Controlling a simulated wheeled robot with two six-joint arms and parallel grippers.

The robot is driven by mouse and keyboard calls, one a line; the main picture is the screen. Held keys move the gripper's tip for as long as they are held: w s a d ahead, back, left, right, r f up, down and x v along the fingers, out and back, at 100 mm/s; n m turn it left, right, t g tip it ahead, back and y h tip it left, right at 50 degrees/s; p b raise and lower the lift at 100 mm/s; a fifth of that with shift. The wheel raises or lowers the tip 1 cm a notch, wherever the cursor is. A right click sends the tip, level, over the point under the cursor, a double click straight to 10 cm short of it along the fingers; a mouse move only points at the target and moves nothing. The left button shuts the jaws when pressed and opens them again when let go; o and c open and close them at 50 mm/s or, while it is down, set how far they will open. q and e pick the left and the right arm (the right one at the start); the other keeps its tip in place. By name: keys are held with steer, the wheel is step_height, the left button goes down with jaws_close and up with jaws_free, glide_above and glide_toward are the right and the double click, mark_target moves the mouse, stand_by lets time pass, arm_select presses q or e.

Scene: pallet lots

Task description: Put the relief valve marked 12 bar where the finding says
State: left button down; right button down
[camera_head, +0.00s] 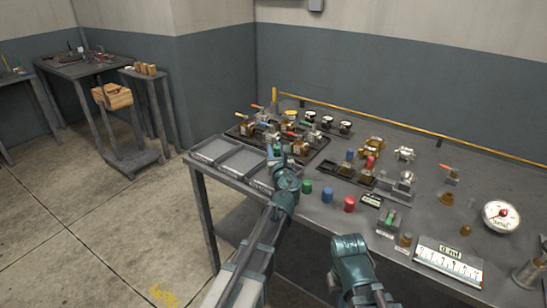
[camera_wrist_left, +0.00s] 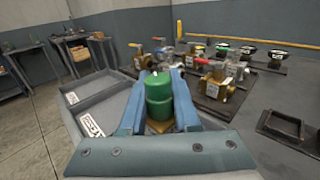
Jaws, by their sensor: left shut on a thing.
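My left gripper (camera_head: 279,160) is shut on a valve with a green cap (camera_wrist_left: 159,95) and a brass-coloured base. It also shows small in the head view (camera_head: 277,149). No 12 bar marking is legible on it. The gripper is at the table's left end, over or beside the grey labelled trays (camera_head: 214,149); I cannot tell its height. In the left wrist view a tray (camera_wrist_left: 88,95) lies to the left of the jaws; the label words are unreadable. My right arm shows at the bottom of the head view, but its gripper does not.
A dark tray of brass and steel valves (camera_wrist_left: 216,106) stands behind the gripper. Green (camera_head: 307,186), blue (camera_head: 327,195) and red (camera_head: 349,204) caps stand at the front.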

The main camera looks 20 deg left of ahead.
arm_select(q)
steer(key=shift+w+a+f+b, duration=0.15)
steer(key=shift+w+f+b, duration=0.1)
steer(key=shift+f+b, duration=0.35)
steer(key=shift+w+a+f+b, duration=0.15)
steer(key=shift+w+f+b, duration=0.15)
steer(key=shift+f+b, duration=0.3)
steer(key=shift+w+a+f+b, duration=0.15)
steer(key=shift+w+f+b, duration=0.1)
steer(key=shift+f+b, duration=0.35)
steer(key=shift+f, duration=0.1)
steer(key=shift+f, duration=0.15)
steer(key=c, duration=0.6)
jaws_free()
steer(key=shift+c, duration=0.2)
steer(key=shift+r, duration=0.2)
